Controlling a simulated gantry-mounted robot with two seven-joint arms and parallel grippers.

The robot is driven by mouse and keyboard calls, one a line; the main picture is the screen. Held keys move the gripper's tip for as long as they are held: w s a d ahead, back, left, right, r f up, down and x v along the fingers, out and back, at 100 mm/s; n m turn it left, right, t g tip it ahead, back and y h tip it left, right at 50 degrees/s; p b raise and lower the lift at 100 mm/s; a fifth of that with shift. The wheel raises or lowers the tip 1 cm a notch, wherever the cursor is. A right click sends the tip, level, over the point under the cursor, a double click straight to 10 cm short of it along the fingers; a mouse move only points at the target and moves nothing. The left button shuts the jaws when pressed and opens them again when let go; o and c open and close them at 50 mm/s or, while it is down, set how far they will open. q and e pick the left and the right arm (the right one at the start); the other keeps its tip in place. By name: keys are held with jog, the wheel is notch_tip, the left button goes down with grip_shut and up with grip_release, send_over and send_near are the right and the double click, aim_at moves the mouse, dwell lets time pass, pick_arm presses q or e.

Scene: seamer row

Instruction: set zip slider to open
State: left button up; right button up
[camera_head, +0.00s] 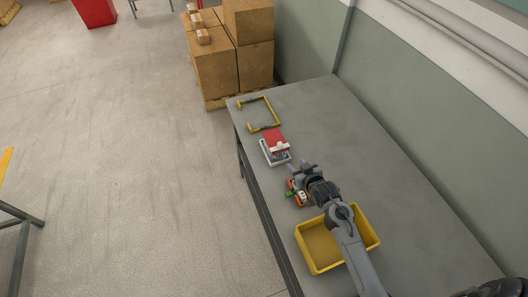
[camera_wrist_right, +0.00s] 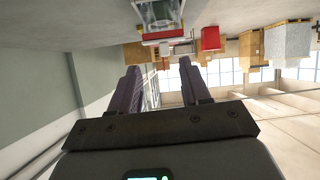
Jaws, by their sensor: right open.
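A small white-framed fixture with a red top and a pale block (camera_head: 275,148) sits on the grey table. It also shows at the top edge of the right wrist view (camera_wrist_right: 160,14), upside down and partly cut off. I cannot make out a zip slider on it for certain. My right gripper (camera_head: 303,165) is just nearer than the fixture, apart from it, with its fingers toward it. In the right wrist view the two fingers (camera_wrist_right: 161,75) stand apart with nothing between them. My left gripper is not in view.
An orange and green item (camera_head: 297,196) lies beside my right gripper, partly hidden. A yellow bin (camera_head: 307,253) stands under my right forearm. A yellow frame (camera_head: 273,105) lies beyond the fixture. The table's (camera_head: 380,165) right side is clear. Cardboard boxes (camera_head: 214,72) stand past its far end.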

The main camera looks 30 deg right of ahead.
jog(key=t+b, duration=0.1)
jog(key=b, duration=0.2)
send_near(281, 144)
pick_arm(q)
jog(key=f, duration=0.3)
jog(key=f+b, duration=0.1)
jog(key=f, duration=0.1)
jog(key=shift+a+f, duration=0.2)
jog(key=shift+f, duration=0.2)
pick_arm(e)
jog(key=shift+m, duration=0.3)
jog(key=x, duration=1)
jog(key=shift+w+f, duration=0.15)
jog(key=shift+w, duration=0.15)
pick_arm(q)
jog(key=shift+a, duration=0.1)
pick_arm(e)
jog(key=shift+c, duration=0.7)
grip_shut()
